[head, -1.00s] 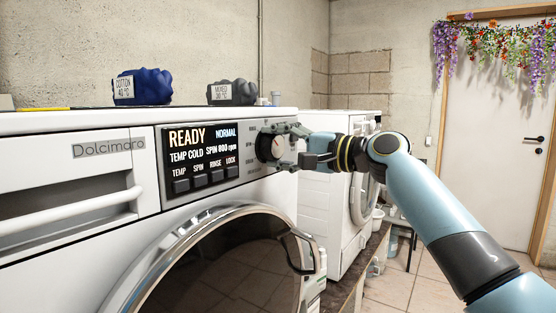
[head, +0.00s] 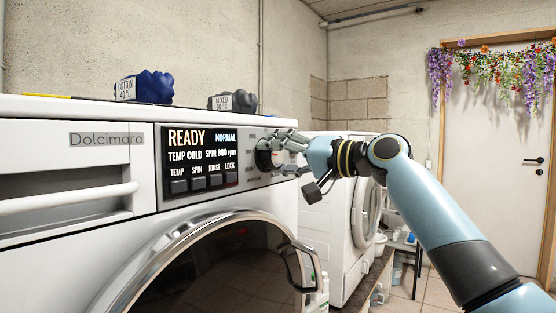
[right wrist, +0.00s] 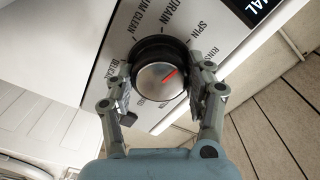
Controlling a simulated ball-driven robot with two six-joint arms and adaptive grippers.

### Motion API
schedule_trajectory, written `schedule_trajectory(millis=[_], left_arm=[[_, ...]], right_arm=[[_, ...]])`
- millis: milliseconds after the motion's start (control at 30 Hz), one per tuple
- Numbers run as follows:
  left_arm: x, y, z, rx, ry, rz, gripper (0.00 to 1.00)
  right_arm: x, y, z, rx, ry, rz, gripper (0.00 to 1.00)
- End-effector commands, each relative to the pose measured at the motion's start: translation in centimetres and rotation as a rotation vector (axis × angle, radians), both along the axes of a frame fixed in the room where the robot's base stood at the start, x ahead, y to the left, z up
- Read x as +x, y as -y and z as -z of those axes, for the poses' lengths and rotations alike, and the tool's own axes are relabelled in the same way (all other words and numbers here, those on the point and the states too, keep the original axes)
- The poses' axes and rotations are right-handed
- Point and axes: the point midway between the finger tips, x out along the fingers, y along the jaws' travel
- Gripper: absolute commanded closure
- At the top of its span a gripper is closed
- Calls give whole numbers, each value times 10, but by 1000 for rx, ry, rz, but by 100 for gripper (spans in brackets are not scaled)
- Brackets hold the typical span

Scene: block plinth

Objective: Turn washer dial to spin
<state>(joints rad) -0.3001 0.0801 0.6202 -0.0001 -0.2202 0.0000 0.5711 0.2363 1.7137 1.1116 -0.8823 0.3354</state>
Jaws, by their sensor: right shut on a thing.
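The washer dial (head: 263,159) is on the right of the washer's front panel, partly hidden by my right gripper (head: 281,151) in the head view. In the right wrist view, the dial (right wrist: 156,80) has a silver face, a black ring and a red pointer. The pointer is tilted up and right, below the SPIN label (right wrist: 198,32) and towards the partly hidden RINSE label. My right gripper (right wrist: 163,92) is shut on the dial, one finger on each side. My left gripper is not in view.
The washer door (head: 220,265) is below the panel. Blue laundry (head: 153,86) and grey laundry (head: 239,100) lie on top. A second white machine (head: 335,225) stands behind my right arm. Open floor lies towards the white door (head: 495,180).

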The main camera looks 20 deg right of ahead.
Motion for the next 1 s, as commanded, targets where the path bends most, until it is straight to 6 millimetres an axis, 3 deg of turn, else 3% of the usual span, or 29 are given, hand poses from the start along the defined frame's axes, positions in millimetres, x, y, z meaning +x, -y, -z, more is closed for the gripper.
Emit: schedule_trajectory(millis=[367,400,567,867,1000], left_arm=[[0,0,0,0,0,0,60],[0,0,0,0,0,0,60],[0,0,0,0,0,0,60],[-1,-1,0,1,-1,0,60],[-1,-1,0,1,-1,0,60]], right_arm=[[0,0,4,-5,-7,-2,79],[0,0,4,-5,-8,-2,43],[0,0,3,-4,-5,-2,22],[-2,2,1,-4,-2,0,22],[-13,12,2,-6,-1,3,22]])
